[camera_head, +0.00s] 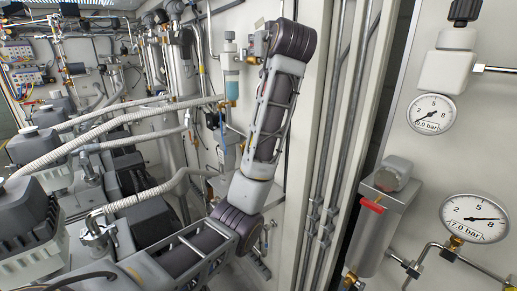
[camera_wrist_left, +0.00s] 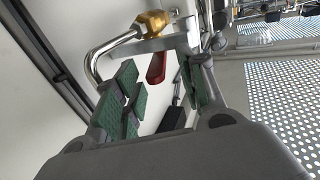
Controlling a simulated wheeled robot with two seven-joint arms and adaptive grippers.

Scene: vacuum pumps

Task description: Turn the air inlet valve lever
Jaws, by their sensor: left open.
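A red valve lever (camera_wrist_left: 157,67) shows in the left wrist view, hanging below a brass valve body (camera_wrist_left: 151,21) on a bent metal pipe (camera_wrist_left: 101,54). My left gripper (camera_wrist_left: 158,83) is open, its green-padded fingers on either side of the lever in that view. A gap shows between the lever and each finger; I cannot tell how deep the lever sits. In the head view my left arm reaches up to the wall panel. Its wrist (camera_head: 292,40) is at the top centre, with the gripper largely hidden. My right gripper is not in view.
In the head view, pumps and ribbed hoses (camera_head: 110,135) crowd the left. Vertical pipes run right of my arm. Further right are a cylinder with a red handle (camera_head: 371,205) and two gauges (camera_head: 430,114) (camera_head: 475,218). A perforated floor (camera_wrist_left: 285,95) shows in the wrist view.

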